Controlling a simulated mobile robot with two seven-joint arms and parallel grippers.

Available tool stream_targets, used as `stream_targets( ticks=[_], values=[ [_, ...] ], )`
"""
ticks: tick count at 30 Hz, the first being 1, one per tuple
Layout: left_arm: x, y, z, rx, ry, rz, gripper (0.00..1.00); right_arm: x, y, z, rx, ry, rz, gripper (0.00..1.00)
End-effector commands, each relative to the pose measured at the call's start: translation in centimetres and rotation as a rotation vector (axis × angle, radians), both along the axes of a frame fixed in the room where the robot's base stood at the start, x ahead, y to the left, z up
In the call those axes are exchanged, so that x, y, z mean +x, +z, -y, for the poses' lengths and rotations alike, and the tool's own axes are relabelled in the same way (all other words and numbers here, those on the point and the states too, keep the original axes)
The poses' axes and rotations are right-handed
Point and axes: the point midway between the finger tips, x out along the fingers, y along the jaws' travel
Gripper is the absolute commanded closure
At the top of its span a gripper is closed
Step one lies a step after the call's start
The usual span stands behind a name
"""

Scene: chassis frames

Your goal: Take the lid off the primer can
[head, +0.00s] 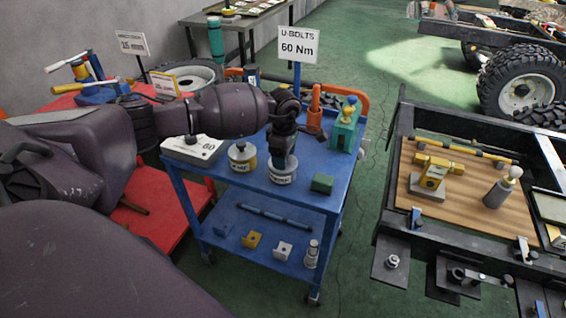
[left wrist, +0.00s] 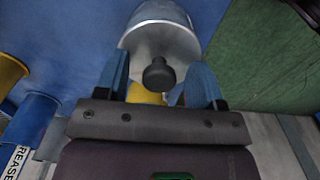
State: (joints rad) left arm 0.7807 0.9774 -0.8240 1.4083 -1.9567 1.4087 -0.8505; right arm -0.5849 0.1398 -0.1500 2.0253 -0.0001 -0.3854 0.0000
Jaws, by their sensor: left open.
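My left gripper (head: 283,158) points down over a small can (head: 283,174) with a pale label on the blue cart; the label is too small to read, but this appears to be the primer can. In the left wrist view the gripper (left wrist: 160,88) is open. Its two blue fingers stand on either side of a black knob (left wrist: 158,74), apart from it. A silvery round surface (left wrist: 160,38) lies beyond the knob. Contact is not visible. In the head view the arm hides the can's top. My right gripper is not in view.
Another can (head: 242,158) with a yellow band and dark knob stands left of the gripper. A sign (head: 298,45) rises behind.

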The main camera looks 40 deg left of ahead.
Motion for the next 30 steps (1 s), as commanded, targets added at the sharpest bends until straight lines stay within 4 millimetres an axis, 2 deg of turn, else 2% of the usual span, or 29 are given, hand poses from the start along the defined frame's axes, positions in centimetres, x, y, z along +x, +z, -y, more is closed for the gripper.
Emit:
stream_targets(
  ticks=[2,12,19,23,26,30],
  values=[
    [0.0,0.1,0.0,0.0,0.0,0.001,0.39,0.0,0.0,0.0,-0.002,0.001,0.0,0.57],
    [0.0,0.1,0.0,0.0,0.0,0.0,0.92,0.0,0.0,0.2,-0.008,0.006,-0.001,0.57],
    [0.0,0.2,0.0,0.0,0.0,0.001,0.92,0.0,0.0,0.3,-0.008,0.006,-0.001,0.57],
    [0.1,0.9,0.0,0.001,0.0,0.003,0.92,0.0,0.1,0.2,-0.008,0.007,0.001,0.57],
    [0.1,2.2,0.0,0.001,0.0,0.004,0.92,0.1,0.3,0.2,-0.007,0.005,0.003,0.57],
    [0.1,5.2,0.0,0.001,-0.001,0.006,0.92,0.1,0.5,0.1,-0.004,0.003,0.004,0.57]
  ],
)
